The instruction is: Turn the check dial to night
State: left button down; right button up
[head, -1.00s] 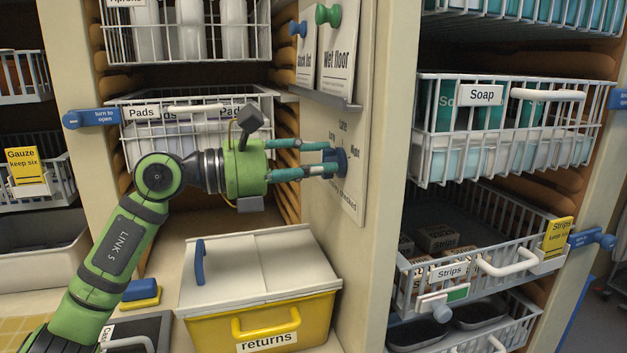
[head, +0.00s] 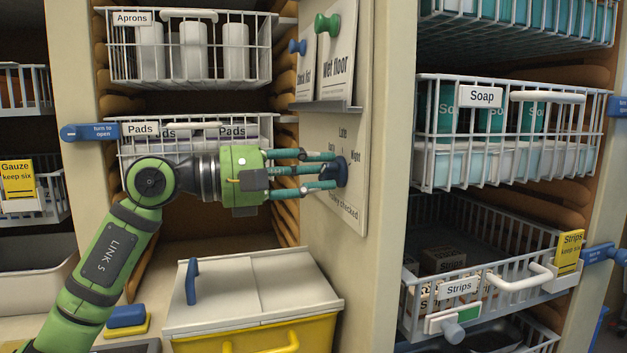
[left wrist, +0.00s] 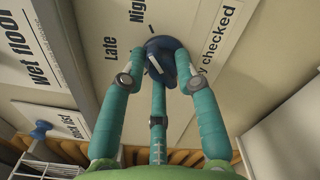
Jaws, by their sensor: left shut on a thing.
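The check dial, a dark blue round knob (head: 341,171), sits on a pale panel (head: 350,205) on the post. Printed words include Late, Night and "checked". The dial also shows in the left wrist view (left wrist: 163,46), with a white mark on it near the Late side; I cannot tell exactly which word it points at. My left gripper (head: 334,172) comes in level from the left, its teal fingers shut around the knob. In the left wrist view its fingertips (left wrist: 167,80) touch the knob and hide part of its rim. My right gripper is not in view.
A ledge with the Wet floor card (head: 337,65) is just above the dial. The Pads basket (head: 140,150) is behind my left wrist. A lidded yellow returns bin (head: 265,335) stands below. The Soap basket (head: 430,160) and Strips basket (head: 415,310) are right of the post.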

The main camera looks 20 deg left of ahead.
pick_arm(q)
jog(key=shift+s+d+m, duration=0.1)
jog(key=shift+m, duration=0.6)
jog(key=c, duration=1)
grip_release()
jog(key=shift+s+d, duration=0.15)
jog(key=shift+s, duration=0.05)
jog(key=shift+w, duration=0.1)
jog(key=shift+a, duration=0.5)
jog(key=v, duration=1.1)
jog(key=shift+s+d, duration=0.1)
jog(key=shift+s, duration=0.3)
jog(key=shift+r, duration=0.15)
